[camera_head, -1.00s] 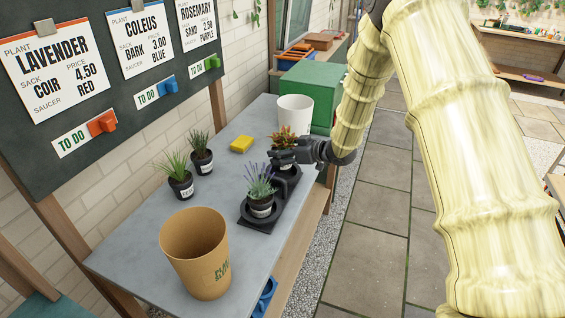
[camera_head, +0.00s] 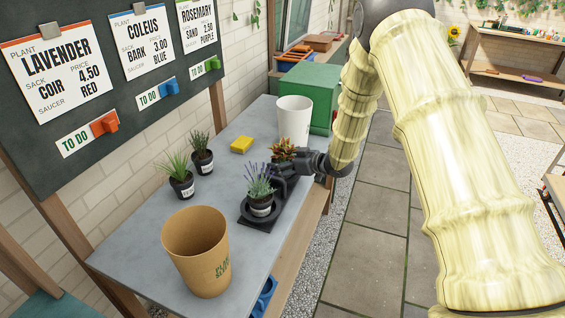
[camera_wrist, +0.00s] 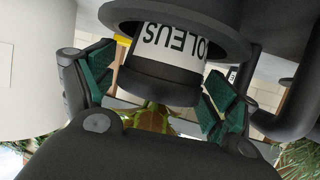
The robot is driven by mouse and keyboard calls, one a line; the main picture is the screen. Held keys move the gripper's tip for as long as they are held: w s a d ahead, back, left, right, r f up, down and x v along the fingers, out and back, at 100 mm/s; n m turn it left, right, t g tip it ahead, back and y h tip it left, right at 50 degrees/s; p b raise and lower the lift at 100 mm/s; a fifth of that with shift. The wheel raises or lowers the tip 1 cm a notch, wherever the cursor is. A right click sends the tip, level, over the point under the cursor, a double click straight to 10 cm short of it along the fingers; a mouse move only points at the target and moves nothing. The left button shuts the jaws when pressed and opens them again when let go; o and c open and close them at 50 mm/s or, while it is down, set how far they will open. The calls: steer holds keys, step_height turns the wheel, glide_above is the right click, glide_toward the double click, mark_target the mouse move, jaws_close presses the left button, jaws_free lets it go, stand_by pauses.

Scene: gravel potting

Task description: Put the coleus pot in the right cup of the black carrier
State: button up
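The coleus pot, with orange-green leaves (camera_head: 283,147), stands at the far end of the black carrier (camera_head: 256,223). In the wrist view, which is upside down, its dark pot with a white label (camera_wrist: 172,45) has its lower part inside the round black rim of a carrier cup (camera_wrist: 237,42). The pot looks upright. My gripper (camera_head: 284,166) is around the pot; in the wrist view its green-padded fingers (camera_wrist: 158,92) stand on either side, with a slim gap showing at the left. The lavender pot (camera_head: 261,206) sits in the carrier's near cup.
Two small potted plants (camera_head: 182,186) (camera_head: 202,160) and a yellow sponge (camera_head: 241,145) lie left of the carrier. A tan bucket (camera_head: 197,252) stands in front, a white pot (camera_head: 294,118) and green box (camera_head: 308,88) behind. The bench's right edge is close to the carrier.

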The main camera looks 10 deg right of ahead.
steer(key=shift+r, duration=0.1)
steer(key=b+v, duration=0.2)
steer(key=v, duration=1)
